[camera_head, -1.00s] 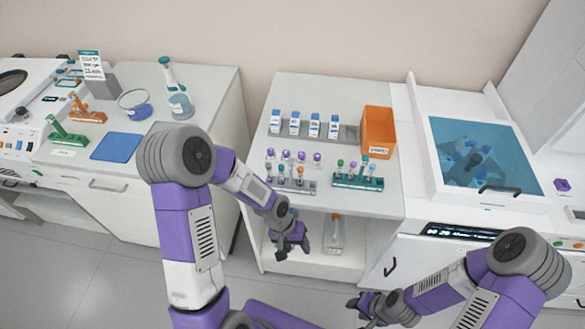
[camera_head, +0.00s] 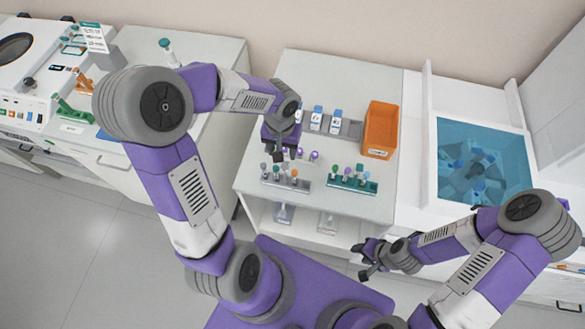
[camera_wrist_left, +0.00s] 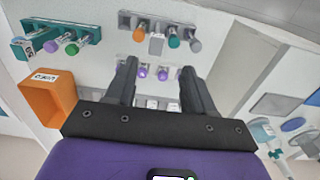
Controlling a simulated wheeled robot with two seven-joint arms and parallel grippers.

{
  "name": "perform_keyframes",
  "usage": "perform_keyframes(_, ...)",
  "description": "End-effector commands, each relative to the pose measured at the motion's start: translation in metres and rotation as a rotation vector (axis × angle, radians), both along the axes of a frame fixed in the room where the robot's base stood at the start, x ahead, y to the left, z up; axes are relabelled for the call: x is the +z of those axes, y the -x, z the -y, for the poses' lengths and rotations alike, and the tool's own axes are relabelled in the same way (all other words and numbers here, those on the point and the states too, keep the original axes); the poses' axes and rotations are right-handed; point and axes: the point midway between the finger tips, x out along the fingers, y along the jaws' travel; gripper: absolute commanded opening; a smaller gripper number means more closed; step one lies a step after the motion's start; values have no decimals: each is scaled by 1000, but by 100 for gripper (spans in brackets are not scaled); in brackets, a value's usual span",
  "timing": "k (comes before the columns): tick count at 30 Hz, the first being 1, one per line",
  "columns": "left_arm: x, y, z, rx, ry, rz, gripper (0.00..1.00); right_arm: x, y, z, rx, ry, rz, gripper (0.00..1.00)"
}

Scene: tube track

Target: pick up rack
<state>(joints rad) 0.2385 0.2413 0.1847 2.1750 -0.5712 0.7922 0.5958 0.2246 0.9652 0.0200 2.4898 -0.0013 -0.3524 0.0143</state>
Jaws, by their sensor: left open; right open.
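A grey rack (camera_head: 293,185) with several capped tubes stands near the front edge of the middle bench. It also shows at the top of the left wrist view (camera_wrist_left: 126,20). A teal-green rack (camera_head: 352,185) with tubes stands to its right, and shows top left in the left wrist view (camera_wrist_left: 88,33). My left gripper (camera_head: 287,154) hangs over the bench behind the grey rack. Its fingers (camera_wrist_left: 158,68) are apart and empty, with purple-capped tubes (camera_wrist_left: 162,74) seen between them. My right gripper (camera_head: 366,260) is open and empty, low in front of the bench.
An orange bin (camera_head: 381,129) stands at the bench's back right, beside a row of white-and-blue boxes (camera_head: 317,119), partly hidden by my left arm. A blue-covered basin (camera_head: 480,165) is further right. The lower shelf holds a bottle (camera_head: 327,222).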

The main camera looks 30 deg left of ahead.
Motion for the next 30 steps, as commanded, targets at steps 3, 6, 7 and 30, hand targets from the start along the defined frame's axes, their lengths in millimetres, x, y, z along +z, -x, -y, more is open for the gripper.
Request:
perform_keyframes(3, -14, 1, 1, -1, 1, -5, 53, 0, 1, 0, 0, 0, -2, 43)
perform_keyframes(6, -25, 0, 2, -1, 1, -6, 53, 0, 1, 0, 0, 0, -2, 43)
perform_keyframes(7, -28, -1, 3, -1, 2, -5, 53, 1, 1, 0, 0, 0, -2, 43)
perform_keyframes(30, -70, -5, 7, 0, 2, -1, 26, 2, 0, 0, 0, 0, 0, 43)
